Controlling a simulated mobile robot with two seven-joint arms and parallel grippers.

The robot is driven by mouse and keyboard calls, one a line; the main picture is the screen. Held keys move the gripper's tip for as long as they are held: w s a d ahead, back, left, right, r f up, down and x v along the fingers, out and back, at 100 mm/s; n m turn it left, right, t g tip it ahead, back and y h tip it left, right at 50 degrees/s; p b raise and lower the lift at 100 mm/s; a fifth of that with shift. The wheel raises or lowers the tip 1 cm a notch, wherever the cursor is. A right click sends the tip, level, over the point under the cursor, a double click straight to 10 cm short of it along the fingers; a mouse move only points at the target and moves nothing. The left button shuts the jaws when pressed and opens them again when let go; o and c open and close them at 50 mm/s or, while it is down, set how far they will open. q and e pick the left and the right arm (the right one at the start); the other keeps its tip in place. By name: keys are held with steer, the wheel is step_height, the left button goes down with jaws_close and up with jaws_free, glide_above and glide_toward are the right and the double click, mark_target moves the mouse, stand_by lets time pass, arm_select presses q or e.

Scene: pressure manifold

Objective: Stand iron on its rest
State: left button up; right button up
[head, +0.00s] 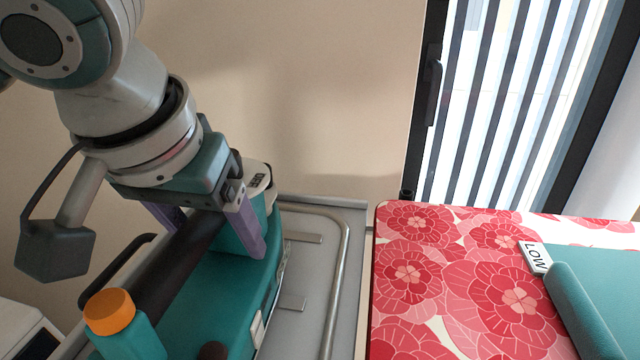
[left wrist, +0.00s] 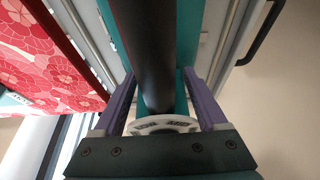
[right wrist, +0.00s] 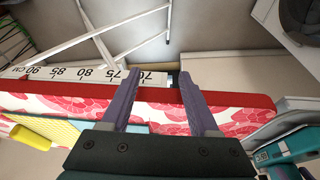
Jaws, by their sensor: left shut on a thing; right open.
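The teal iron (head: 215,300) has a dark handle (head: 165,275) and an orange cap (head: 110,311). My left gripper (head: 214,235) is shut on the handle, one purple finger on each side; the left wrist view also shows the dark handle (left wrist: 150,50) between the fingers. The iron is over the left part of the grey metal rest (head: 312,260), which has a bent rail and short bars. I cannot tell whether the iron touches it. In the right wrist view, my right gripper (right wrist: 158,78) is open and empty. Teal iron parts (right wrist: 288,150) show at that view's lower right.
The ironing board with a red flower cover (head: 430,290) stands right of the rest. A teal piece (head: 600,290) and a LOW label (head: 535,257) lie on it. A measuring scale (right wrist: 85,73) runs along the board's edge. A window with blinds (head: 520,100) is behind.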

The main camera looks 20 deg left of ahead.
arm_select(q)
steer(key=shift+f, duration=0.45)
steer(key=o, duration=1.4)
steer(key=shift+w, duration=0.1)
steer(key=shift+c, duration=0.2)
steer(key=shift+o, duration=0.2)
steer(key=shift+f, duration=0.1)
steer(key=p+v, duration=0.2)
steer(key=v, duration=0.7)
steer(key=shift+p, duration=0.35)
steer(key=shift+s+r, duration=0.25)
steer(key=shift+r, duration=0.25)
